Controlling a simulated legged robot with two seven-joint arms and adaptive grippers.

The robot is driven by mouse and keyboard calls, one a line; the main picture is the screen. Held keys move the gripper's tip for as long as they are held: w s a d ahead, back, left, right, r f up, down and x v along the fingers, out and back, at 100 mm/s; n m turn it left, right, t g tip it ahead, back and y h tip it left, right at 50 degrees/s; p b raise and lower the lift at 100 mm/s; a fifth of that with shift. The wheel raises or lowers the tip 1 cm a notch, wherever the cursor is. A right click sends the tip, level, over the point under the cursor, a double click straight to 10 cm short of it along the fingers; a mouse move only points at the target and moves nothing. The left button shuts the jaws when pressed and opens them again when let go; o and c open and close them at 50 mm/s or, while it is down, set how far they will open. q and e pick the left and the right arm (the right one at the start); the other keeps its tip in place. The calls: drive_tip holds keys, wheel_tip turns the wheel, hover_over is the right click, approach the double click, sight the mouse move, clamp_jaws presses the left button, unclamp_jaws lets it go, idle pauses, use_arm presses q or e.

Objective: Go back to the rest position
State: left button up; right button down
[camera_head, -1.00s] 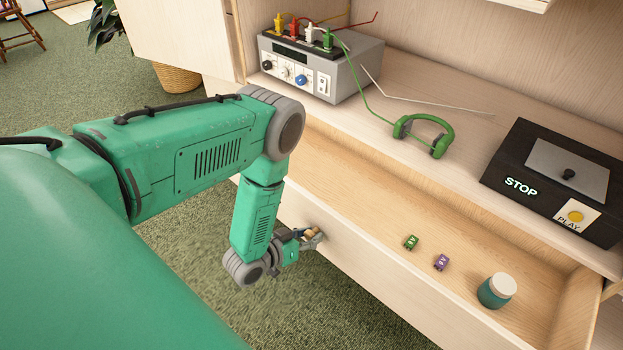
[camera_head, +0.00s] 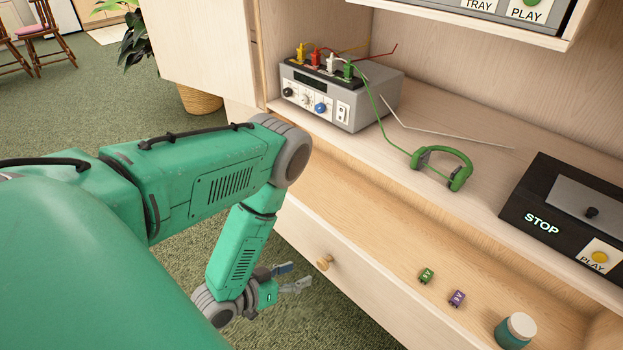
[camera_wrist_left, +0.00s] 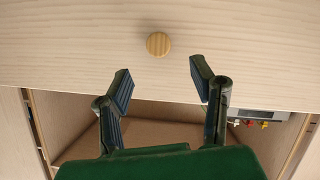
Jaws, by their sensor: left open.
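My left gripper (camera_head: 294,277) is open and empty, in front of the open drawer at its left end. In the head view it is apart from the round wooden knob (camera_head: 324,262) on the drawer front (camera_head: 345,285). In the left wrist view the open fingers (camera_wrist_left: 160,85) point toward the drawer front (camera_wrist_left: 240,40), with the knob (camera_wrist_left: 158,44) ahead of them and between their lines. My right gripper is in neither view.
On the shelf above are a grey device (camera_head: 340,95), green headphones (camera_head: 458,170) and a black STOP box (camera_head: 570,215).

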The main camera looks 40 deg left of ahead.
use_arm(q)
drive_tip(key=shift+v, duration=1.15)
